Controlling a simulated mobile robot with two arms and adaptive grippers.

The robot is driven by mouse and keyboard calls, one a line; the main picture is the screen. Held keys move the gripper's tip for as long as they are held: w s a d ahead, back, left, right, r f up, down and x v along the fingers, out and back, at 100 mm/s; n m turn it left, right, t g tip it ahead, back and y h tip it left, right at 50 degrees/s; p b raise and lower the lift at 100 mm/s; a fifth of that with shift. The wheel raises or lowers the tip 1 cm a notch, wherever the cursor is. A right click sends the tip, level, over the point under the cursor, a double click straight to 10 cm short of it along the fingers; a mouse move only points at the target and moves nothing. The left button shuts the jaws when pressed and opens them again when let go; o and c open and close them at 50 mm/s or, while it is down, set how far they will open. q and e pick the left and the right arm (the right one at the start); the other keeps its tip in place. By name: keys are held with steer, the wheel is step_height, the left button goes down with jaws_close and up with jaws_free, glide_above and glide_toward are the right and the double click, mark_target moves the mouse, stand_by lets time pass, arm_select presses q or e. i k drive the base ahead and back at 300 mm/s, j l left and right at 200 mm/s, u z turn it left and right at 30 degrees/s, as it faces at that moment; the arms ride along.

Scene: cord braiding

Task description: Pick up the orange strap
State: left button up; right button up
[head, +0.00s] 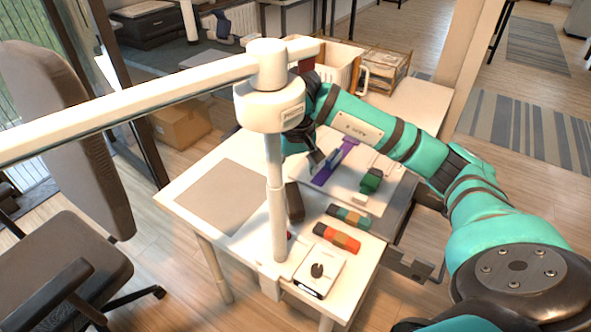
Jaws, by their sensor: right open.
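The orange strap (337,237) looks like a short orange roll with a dark end and a tan band. It lies on the near right part of the white table (365,262). My right arm reaches in from the right over the table, bent back at its far end. My right gripper (325,160) is open, above or beside a purple strap (344,152) on a pale board. It is well behind the orange strap and apart from it. The white post hides part of my right wrist. My left gripper is out of view.
A white post (276,190) with a long arm stands on the table. A teal roll (348,215) lies just behind the orange strap, with a green piece (371,180) farther back. A white device with a black knob (318,271) sits in front. A brown mat (222,195) lies left.

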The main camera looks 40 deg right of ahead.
mark_target(339, 239)
steer(key=z, duration=1.4)
